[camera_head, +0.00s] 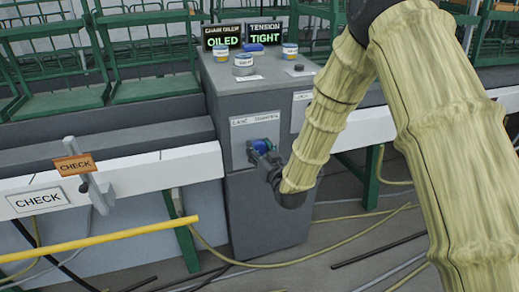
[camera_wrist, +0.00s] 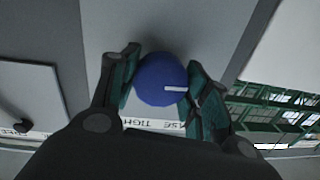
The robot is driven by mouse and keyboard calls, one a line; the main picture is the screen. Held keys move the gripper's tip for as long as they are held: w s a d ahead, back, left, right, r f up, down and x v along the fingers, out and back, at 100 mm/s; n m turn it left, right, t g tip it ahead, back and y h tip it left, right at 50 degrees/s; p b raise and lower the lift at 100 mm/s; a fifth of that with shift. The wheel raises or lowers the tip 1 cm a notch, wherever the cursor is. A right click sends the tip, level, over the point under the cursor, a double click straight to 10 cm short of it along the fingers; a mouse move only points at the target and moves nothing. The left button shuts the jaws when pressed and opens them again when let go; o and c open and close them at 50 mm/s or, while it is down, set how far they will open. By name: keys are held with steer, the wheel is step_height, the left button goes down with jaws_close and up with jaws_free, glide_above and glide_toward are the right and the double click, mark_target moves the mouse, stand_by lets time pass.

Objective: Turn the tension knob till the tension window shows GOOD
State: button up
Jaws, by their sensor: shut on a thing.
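The tension knob (camera_wrist: 158,80) is a round blue knob with a white pointer line, seen in the wrist view between my gripper's two fingers (camera_wrist: 163,88). The line points to the right there. In the head view the blue knob (camera_head: 262,146) shows on the front of the grey cabinet, with my gripper (camera_head: 264,158) shut on it and hiding part of it. The tension window (camera_head: 265,36) on top of the cabinet reads TIGHT in green.
A second window (camera_head: 222,38) reads OILED. Several small tubs, a blue item and a dark button stand on the grey cabinet (camera_head: 262,100). CHECK signs (camera_head: 40,199) hang at the left by a yellow bar (camera_head: 100,239). Cables lie on the floor.

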steer(key=n, duration=0.5)
steer(key=shift+p, duration=0.35)
steer(key=shift+n, duration=0.4)
steer(key=o, duration=1)
steer(key=v, duration=1.2)
steer(key=shift+r, duration=0.25)
